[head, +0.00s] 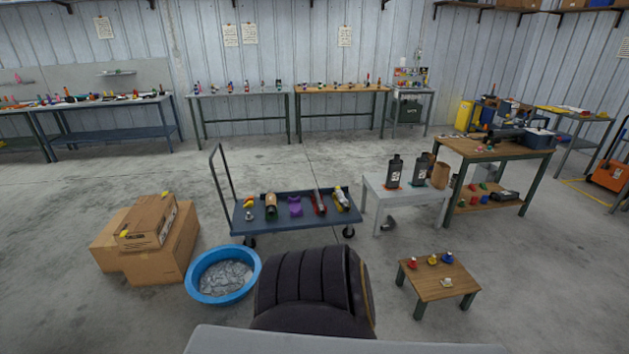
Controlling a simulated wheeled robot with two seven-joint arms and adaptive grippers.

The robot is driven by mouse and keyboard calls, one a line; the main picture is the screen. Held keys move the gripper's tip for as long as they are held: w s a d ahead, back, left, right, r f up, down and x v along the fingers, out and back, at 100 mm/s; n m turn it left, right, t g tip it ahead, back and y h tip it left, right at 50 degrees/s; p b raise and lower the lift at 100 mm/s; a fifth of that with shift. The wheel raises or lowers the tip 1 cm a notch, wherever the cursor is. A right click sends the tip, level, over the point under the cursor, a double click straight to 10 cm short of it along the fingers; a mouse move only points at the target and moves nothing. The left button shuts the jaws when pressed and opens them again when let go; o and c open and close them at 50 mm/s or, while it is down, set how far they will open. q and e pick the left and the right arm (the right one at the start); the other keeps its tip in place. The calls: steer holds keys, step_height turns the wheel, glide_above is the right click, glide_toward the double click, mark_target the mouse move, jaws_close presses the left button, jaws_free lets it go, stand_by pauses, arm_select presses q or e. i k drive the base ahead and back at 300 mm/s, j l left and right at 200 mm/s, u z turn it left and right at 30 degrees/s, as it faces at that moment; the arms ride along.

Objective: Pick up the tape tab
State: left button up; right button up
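Small yellow pieces that look like tape tabs show on the stacked cardboard boxes (162,250) at the left. One yellow piece (165,196) is at the upper back corner of the top box (146,222). Another yellow piece (124,234) is at that box's front left corner. They are too small to tell which is the tape tab or how each is attached. Neither of my grippers is in view.
A blue tub (196,289) of grey pieces stands right of the boxes. A dark cart (270,222) carries several items. A low wooden table (432,283) with small coloured pieces, a white table (378,188) with dark bottles and a workbench (470,148) stand right. Open floor (110,180) lies behind the boxes.

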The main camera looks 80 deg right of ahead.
mark_target(446, 282)
steer(key=k+z, duration=0.1)
steer(key=z, duration=3.9)
